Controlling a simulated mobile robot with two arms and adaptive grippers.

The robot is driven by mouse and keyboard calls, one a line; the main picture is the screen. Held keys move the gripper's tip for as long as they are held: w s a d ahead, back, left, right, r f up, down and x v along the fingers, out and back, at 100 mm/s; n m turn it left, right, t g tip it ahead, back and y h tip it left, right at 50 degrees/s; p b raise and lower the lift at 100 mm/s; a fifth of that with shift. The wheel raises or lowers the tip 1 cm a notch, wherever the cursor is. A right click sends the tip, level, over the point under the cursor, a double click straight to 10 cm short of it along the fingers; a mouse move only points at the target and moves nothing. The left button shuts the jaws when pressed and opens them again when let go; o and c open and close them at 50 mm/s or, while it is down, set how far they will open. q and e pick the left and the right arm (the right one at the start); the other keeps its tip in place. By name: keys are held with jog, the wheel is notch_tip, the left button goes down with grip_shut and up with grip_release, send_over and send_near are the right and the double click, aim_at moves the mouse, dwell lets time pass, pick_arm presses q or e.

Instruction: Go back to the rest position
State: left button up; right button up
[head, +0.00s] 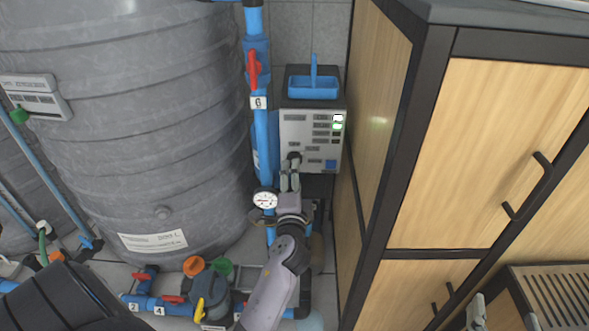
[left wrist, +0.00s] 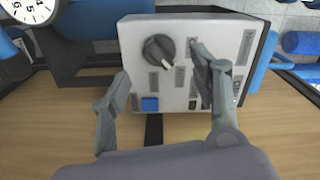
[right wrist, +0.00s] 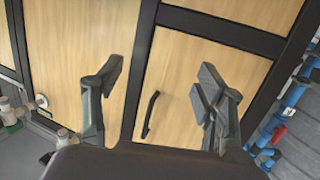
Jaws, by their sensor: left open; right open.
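The grey control box (head: 310,128) with a green-lit display (head: 337,122) hangs beside the blue pipe in the head view. Its dark round knob (left wrist: 158,50) and blue square button (left wrist: 150,104) face my left gripper (left wrist: 158,85) in the left wrist view. The left gripper (head: 290,180) is open and empty in front of the lower part of the box. One finger overlaps the panel labels; I cannot tell whether it touches. My right gripper (right wrist: 155,80) is open and empty, facing the wooden cabinet door (right wrist: 190,75) and its black handle (right wrist: 150,115).
A large grey tank (head: 150,110) fills the left. A blue pipe (head: 263,130) with a red valve handle (head: 253,70) and a gauge (head: 265,199) runs next to the box. The wooden cabinet (head: 480,150) stands close on the right. Valves and pipes (head: 175,300) lie low at the front.

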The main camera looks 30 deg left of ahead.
pick_arm(q)
jog(key=shift+v, duration=0.9)
